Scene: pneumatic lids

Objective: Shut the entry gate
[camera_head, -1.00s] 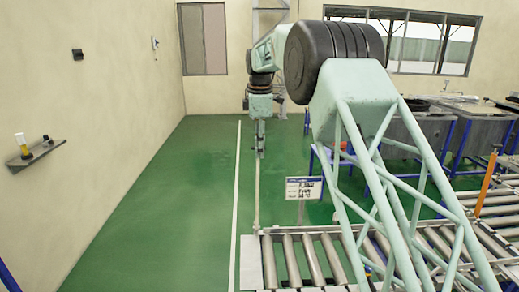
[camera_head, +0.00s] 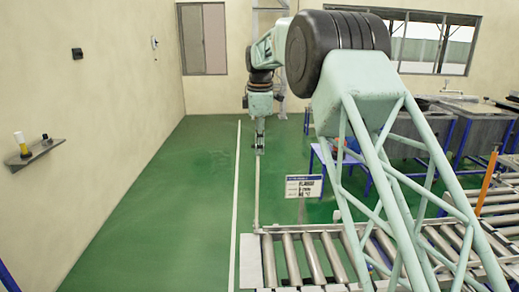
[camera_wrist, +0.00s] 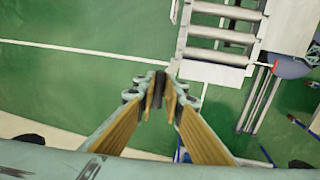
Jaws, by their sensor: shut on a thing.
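My gripper (camera_head: 259,149) hangs low over the green floor, beyond the far left end of the roller conveyor. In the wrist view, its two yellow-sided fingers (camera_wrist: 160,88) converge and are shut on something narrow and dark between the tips. The tips hide most of it, so I cannot tell what it is. A pale narrow strip (camera_head: 257,195) runs from below the gripper to the conveyor's corner. I cannot tell whether it is a gate bar or a floor line. No entry gate can be made out for certain.
The roller conveyor (camera_head: 290,260) fills the front right; its rollers (camera_wrist: 218,35) also show in the wrist view. A white sign (camera_head: 303,187) stands beyond it. An orange post (camera_head: 487,182) and grey tanks (camera_head: 470,125) are at right. A shelf (camera_head: 35,153) is on the left wall. The left floor is clear.

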